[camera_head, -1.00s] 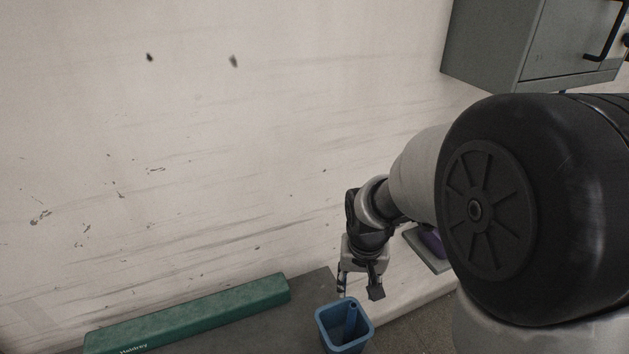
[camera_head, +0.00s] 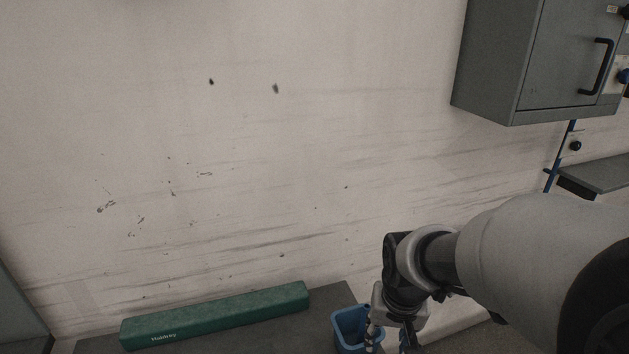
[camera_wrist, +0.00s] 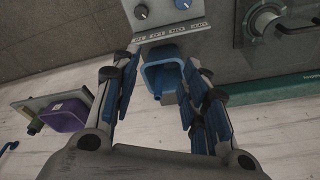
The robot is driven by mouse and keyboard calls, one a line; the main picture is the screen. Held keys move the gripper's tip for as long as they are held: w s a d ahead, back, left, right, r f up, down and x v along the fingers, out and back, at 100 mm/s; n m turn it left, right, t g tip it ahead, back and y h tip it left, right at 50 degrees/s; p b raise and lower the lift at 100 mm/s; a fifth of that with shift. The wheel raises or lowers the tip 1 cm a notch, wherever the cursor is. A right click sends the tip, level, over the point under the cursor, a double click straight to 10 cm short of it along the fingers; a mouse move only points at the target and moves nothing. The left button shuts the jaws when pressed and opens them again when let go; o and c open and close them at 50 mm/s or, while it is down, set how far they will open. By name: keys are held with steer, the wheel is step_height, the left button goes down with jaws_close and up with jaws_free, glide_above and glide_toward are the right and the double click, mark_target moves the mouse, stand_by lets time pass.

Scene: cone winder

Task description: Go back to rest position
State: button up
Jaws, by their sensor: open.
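My gripper (camera_head: 390,335) hangs at the lower right of the head view, pointing down, in front of the blue bin (camera_head: 344,322) and partly over it in the picture. In the wrist view my gripper (camera_wrist: 160,88) has its blue-padded fingers spread wide apart with nothing held between them. The blue bin (camera_wrist: 163,68) shows beyond and between the fingers, with a blue object inside it. The fingertips are cut off at the bottom of the head view.
A green box (camera_head: 215,315) lies along the grey machine top beside the bin. A grey cabinet (camera_head: 490,70) hangs on the wall at upper right. A purple container (camera_wrist: 66,115) sits on a shelf at left in the wrist view. A control panel with knobs (camera_wrist: 141,12) is near the bin.

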steer(key=s+r+n+t+b, duration=0.1)
steer(key=s+r+b, duration=0.1)
steer(key=s, duration=0.6)
steer(key=s+r+n+t+b, duration=0.1)
steer(key=s+r, duration=0.3)
steer(key=s, duration=0.5)
steer(key=shift+s+d+b, duration=0.15)
steer(key=shift+s+b, duration=0.1)
steer(key=shift+b, duration=0.45)
stand_by(0.4)
